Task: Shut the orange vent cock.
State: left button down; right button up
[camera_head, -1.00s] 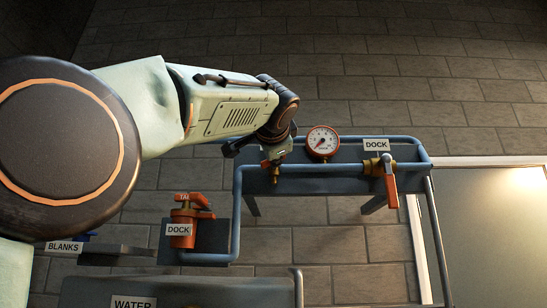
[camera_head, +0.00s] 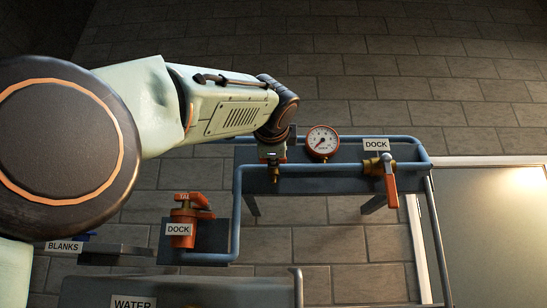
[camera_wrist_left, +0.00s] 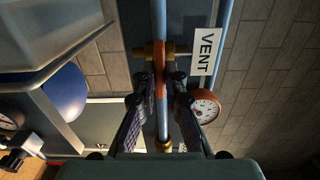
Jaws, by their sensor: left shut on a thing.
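The vent cock is a small brass fitting (camera_head: 275,173) on the pipe below the white-faced gauge in the head view. In the left wrist view its orange handle (camera_wrist_left: 159,62) lies in line with the blue pipe, beside a white VENT label (camera_wrist_left: 206,50). My left gripper (camera_head: 272,153) is at the cock, and its two dark fingers (camera_wrist_left: 161,80) are shut on the orange handle from both sides. In the head view the gripper hides most of the handle. My right gripper is in neither view.
A round gauge (camera_head: 322,141) stands just right of my gripper. A DOCK valve with an orange lever (camera_head: 391,184) is further right. An orange unit (camera_head: 184,222) labelled DOCK is at lower left. A grey WATER container (camera_head: 200,291) is at the bottom. Blue pipes frame the shelf.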

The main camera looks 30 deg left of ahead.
pick_arm(q)
jog(key=shift+f, duration=0.15)
jog(key=c, duration=1.4)
grip_release()
